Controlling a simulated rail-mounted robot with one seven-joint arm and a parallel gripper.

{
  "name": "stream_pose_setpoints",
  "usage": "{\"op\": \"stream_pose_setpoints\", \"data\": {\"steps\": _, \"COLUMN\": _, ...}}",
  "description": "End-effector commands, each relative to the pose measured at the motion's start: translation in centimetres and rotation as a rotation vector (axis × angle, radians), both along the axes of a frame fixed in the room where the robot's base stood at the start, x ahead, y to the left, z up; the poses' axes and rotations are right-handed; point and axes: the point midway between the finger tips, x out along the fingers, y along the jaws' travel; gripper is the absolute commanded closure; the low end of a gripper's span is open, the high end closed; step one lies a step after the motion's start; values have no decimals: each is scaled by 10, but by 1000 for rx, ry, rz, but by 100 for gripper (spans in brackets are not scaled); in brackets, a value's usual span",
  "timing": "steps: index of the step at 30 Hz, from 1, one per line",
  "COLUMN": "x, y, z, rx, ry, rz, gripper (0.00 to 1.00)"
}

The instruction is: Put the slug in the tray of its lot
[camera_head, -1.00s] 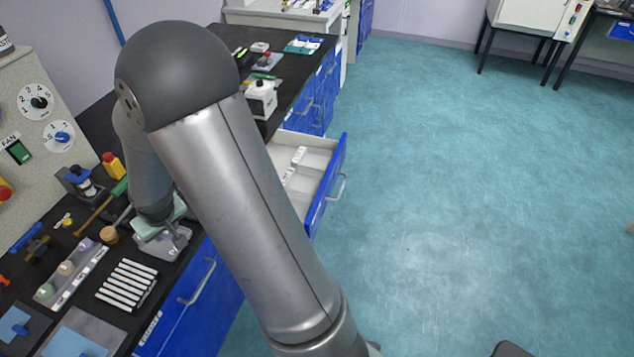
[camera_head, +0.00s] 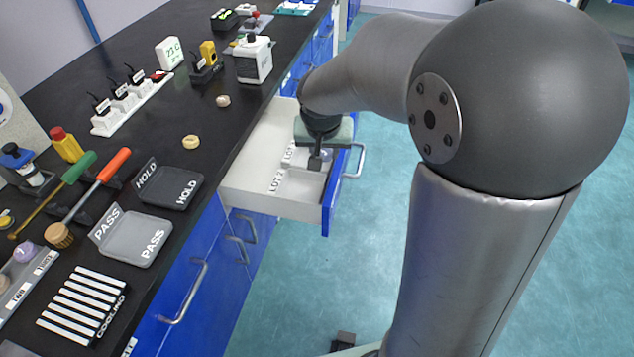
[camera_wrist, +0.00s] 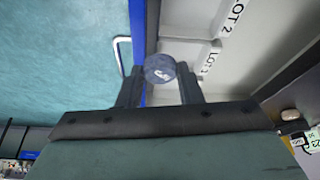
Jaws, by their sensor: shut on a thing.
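My gripper (camera_wrist: 158,82) is shut on the slug (camera_wrist: 160,69), a round, dark blue-grey disc with a pale mark on its face. In the head view my gripper (camera_head: 317,160) is over the open white drawer (camera_head: 240,190), near its blue front; the slug cannot be made out there. The drawer has compartments with lot labels. The LOT 2 label (camera_wrist: 234,14) reads clearly in the wrist view; another lot label (camera_wrist: 209,62) is beside it, its number hard to read. In the wrist view the slug appears near the drawer's blue front edge, above the compartments.
The drawer's blue front (camera_head: 333,190) and its handle (camera_head: 355,160) stick out over open floor. On the black bench are a HOLD tray (camera_head: 185,180), a PASS tray (camera_head: 155,225), two small loose pieces (camera_head: 191,142) (camera_head: 223,100) and a white machine (camera_head: 254,60).

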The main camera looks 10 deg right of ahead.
Motion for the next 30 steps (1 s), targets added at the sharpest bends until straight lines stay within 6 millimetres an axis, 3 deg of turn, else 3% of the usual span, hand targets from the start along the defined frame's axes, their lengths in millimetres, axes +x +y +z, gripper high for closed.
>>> {"op": "stream_pose_setpoints", "data": {"steps": 1, "x": -2, "y": 2, "z": -12, "rx": 6, "ry": -5, "rz": -14, "gripper": 89}}
{"op": "stream_pose_setpoints", "data": {"steps": 8, "x": -3, "y": 2, "z": -12, "rx": 19, "ry": -2, "rz": -56, "gripper": 89}}
{"op": "stream_pose_setpoints", "data": {"steps": 20, "x": 87, "y": -3, "z": -56, "rx": 18, "ry": 2, "rz": -57, "gripper": 89}}
{"op": "stream_pose_setpoints", "data": {"steps": 25, "x": 110, "y": -3, "z": -85, "rx": 19, "ry": 1, "rz": -56, "gripper": 89}}
{"op": "stream_pose_setpoints", "data": {"steps": 30, "x": 121, "y": -3, "z": -97, "rx": 20, "ry": -2, "rz": -56, "gripper": 89}}
